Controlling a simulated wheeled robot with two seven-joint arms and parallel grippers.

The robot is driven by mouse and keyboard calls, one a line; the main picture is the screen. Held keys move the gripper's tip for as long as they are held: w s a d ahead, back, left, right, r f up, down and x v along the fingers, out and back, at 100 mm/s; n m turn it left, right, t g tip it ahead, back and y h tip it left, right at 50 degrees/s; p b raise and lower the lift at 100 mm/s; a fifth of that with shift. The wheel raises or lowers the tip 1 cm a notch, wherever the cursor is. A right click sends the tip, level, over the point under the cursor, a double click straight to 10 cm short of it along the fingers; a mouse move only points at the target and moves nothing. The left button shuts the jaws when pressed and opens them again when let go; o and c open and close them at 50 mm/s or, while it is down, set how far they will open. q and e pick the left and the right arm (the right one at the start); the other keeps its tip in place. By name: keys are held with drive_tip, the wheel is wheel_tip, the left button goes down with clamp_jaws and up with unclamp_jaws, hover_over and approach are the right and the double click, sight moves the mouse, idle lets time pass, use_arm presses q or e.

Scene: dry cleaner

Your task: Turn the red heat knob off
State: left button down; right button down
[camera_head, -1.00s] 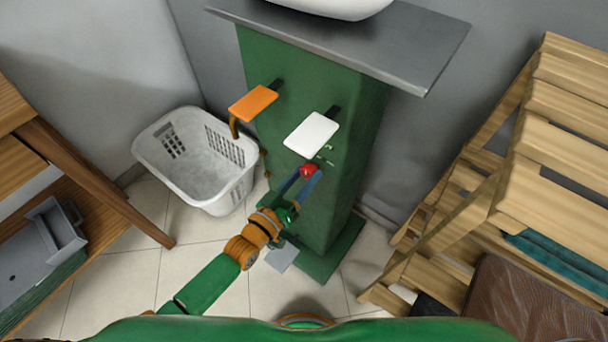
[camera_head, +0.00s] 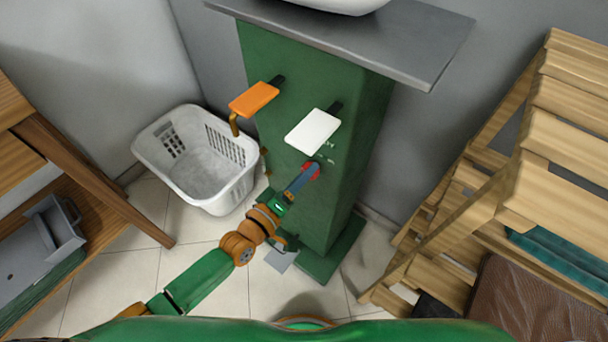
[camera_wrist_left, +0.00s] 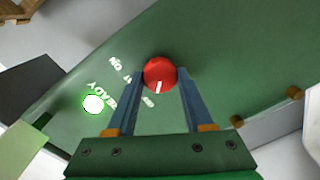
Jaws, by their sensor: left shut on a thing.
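The red heat knob (camera_head: 311,168) is on the front of the green column, below the white plate. In the left wrist view the red knob (camera_wrist_left: 160,74) sits between the tips of my two fingers and shows a short white mark on its face. My left gripper (camera_head: 306,172) is shut on the knob; in the head view its fingers partly cover it. Lettering is printed around the knob, including "READY" beside a lit, white-green lamp (camera_wrist_left: 93,104). My right gripper is not in view.
An orange plate (camera_head: 254,99) and a white plate (camera_head: 313,131) jut from the green column (camera_head: 340,200) above the knob. A white laundry basket (camera_head: 190,180) stands left on the tiled floor. A wooden slatted rack (camera_head: 560,130) is at right.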

use_arm(q)
drive_tip(key=shift+f, duration=0.1)
idle(0.3)
drive_tip(key=shift+c, duration=1.5)
unclamp_jaws()
drive_tip(key=p+v, duration=0.1)
drive_tip(key=v, duration=0.6)
